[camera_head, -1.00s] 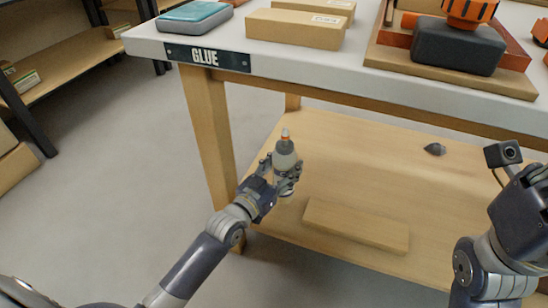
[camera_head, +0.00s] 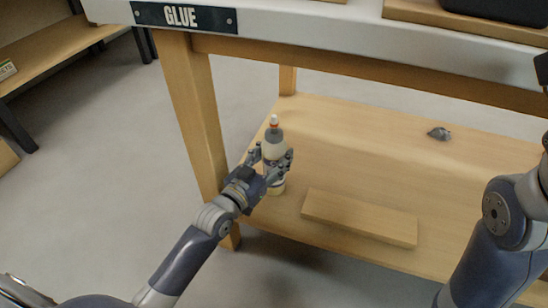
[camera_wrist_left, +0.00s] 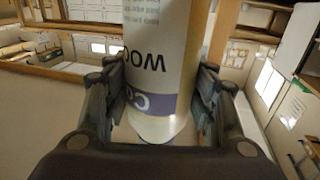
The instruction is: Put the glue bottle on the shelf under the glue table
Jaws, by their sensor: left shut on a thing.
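The glue bottle (camera_head: 274,146), pale with an orange-and-white tip, stands upright in my left gripper (camera_head: 273,158). The left gripper is shut around the bottle's body. In the left wrist view the bottle (camera_wrist_left: 158,60) fills the space between the fingers, with printed text and a purple band showing. The bottle is over the left front part of the wooden lower shelf (camera_head: 350,150) of the table with the GLUE sign (camera_head: 184,17). I cannot tell whether its base touches the shelf. My right arm shows at the right edge, but its gripper is out of view.
A flat wooden block (camera_head: 360,217) lies on the shelf to the right of the bottle. A small dark object (camera_head: 439,133) lies farther back right. A table leg (camera_head: 192,120) stands just left of the bottle. The shelf's middle is clear.

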